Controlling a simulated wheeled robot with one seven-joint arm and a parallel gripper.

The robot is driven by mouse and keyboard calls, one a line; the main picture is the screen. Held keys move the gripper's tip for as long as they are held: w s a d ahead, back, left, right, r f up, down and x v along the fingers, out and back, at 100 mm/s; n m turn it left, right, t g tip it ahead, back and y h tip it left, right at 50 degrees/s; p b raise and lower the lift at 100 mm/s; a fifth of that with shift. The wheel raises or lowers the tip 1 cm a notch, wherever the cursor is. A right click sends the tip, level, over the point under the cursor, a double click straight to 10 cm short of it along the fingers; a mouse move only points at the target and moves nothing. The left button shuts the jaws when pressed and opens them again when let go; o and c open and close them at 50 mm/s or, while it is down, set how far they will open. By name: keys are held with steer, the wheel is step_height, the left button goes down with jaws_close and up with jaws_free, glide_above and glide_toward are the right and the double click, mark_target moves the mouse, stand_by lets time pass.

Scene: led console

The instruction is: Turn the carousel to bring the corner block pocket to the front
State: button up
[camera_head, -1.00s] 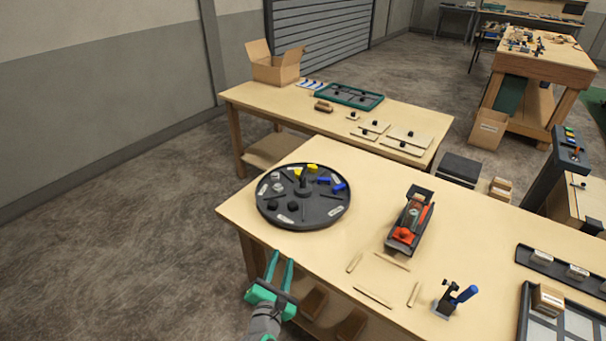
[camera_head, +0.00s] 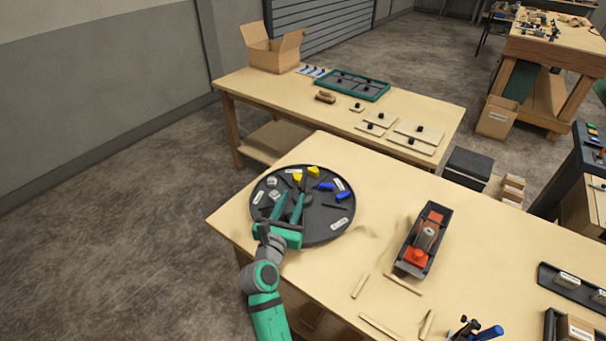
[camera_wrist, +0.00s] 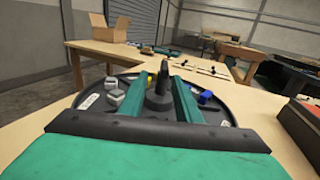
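The carousel (camera_head: 335,228) is a dark round tray with labelled pockets, on the near table's left corner. Yellow pieces (camera_head: 313,172) lie at its back, blue pieces (camera_head: 342,195) at its right and grey pieces (camera_head: 273,183) at its back left. I cannot tell which pocket is for the corner block. My gripper (camera_head: 292,190) reaches over the carousel from the front, fingers apart. In the wrist view the dark centre knob (camera_wrist: 158,98) shows between the spread fingers (camera_wrist: 158,78); I cannot tell whether they touch it. My gripper hides the carousel's front pockets.
The tabletop between the tool and the carousel is clear. A second table (camera_head: 240,88) behind holds a cardboard box (camera_head: 272,48) and a green-rimmed tray (camera_head: 385,92).

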mark_target(303, 178)
steer(key=x, duration=0.5)
steer(key=d+x, duration=0.1)
steer(key=x, duration=0.2)
steer(key=shift+w+d, duration=0.1)
steer(key=shift+w, duration=0.5)
jaws_close()
